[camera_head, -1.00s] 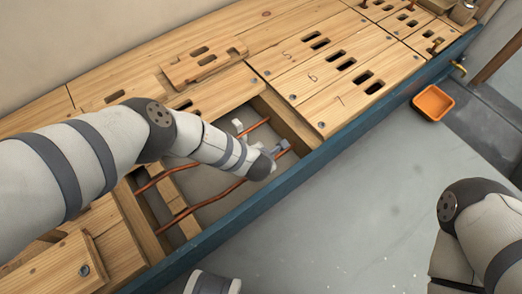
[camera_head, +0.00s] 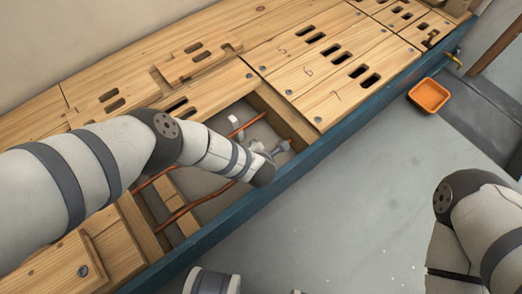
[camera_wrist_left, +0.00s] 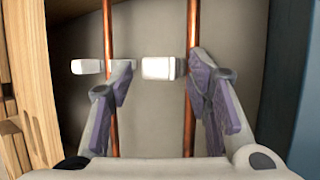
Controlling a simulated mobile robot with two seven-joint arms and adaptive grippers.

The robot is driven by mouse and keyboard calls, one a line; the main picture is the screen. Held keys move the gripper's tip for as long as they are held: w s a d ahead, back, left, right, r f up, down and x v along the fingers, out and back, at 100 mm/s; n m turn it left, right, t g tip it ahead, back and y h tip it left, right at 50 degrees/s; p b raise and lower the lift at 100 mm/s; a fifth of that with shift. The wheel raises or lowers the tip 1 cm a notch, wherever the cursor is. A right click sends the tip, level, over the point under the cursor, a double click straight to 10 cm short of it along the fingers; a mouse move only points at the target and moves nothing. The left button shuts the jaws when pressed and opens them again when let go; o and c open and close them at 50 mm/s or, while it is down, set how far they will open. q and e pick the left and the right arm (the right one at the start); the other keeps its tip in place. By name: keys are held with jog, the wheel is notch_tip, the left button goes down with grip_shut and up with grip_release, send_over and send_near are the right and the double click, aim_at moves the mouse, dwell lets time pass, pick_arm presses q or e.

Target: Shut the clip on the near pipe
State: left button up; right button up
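The near copper pipe (camera_head: 203,199) runs through the open floor bay, closer to the blue front edge; it is the right pipe in the left wrist view (camera_wrist_left: 190,120). A white clip block (camera_wrist_left: 158,67) sits against its left side there. The far pipe (camera_head: 160,177) runs parallel, with another white clip part (camera_wrist_left: 88,67) at its left. My left gripper (camera_wrist_left: 163,95) is open, its fingers spread, one overlapping each pipe in the left wrist view; no held object shows. In the head view the left gripper (camera_head: 271,149) is in the bay, partly hidden by its wrist. My right gripper is out of view.
Slotted wooden boards (camera_head: 320,63) surround the bay. A wooden joist (camera_head: 284,117) bounds its right side, and the blue edge beam (camera_head: 220,211) its front. A loose slotted board (camera_head: 199,53) lies on top behind. An orange bin (camera_head: 429,96) stands on the clear grey floor.

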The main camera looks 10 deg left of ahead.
pick_arm(q)
jog(key=shift+d, duration=0.1)
jog(key=v, duration=1.2)
jog(key=shift+s, duration=0.1)
jog(key=shift+w+f, duration=0.1)
jog(key=shift+w, duration=0.1)
jog(key=shift+c, duration=0.8)
jog(key=w+a+r+n+g+h+b, duration=0.25)
jog(key=w+n+g, duration=0.55)
jog(key=n, duration=1.1)
jog(key=shift+t+y, duration=0.4)
jog(key=shift+y, duration=0.05)
jog(key=f+b, duration=0.1)
jog(key=f, duration=0.3)
jog(key=f+b, duration=0.2)
jog(key=f, duration=0.2)
jog(key=f+b, duration=0.1)
jog(key=f, duration=0.3)
jog(key=shift+w+f+b, duration=0.1)
jog(key=shift+w+b, duration=0.3)
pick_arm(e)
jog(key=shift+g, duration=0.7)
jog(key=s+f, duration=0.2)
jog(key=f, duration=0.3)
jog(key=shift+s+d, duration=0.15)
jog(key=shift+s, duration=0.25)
